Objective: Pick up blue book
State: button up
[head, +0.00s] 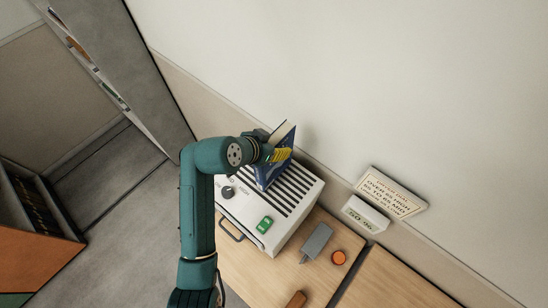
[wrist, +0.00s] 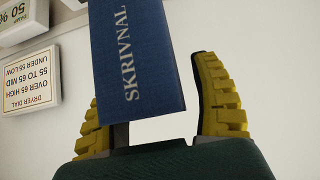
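The blue book (head: 268,176) stands tilted on the slotted top of a white machine (head: 291,222), near the wall. In the wrist view the blue book (wrist: 140,70) shows its spine, lettered SKRIVNAL, reaching down between my fingers. My gripper (head: 280,155) is at the book's upper part, with its yellow fingers beside it. In the wrist view my gripper (wrist: 150,90) is open. A clear gap shows between the book and the right finger. The left finger is partly hidden by the book, so I cannot tell whether it touches.
A wooden table (head: 248,264) bears the machine, a grey block (head: 316,241) and an orange disc (head: 338,257). A dryer sign (head: 391,193) and a "50 %" sign (head: 366,214) are by the wall.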

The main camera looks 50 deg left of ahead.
grip_shut()
jog(key=shift+r, duration=0.25)
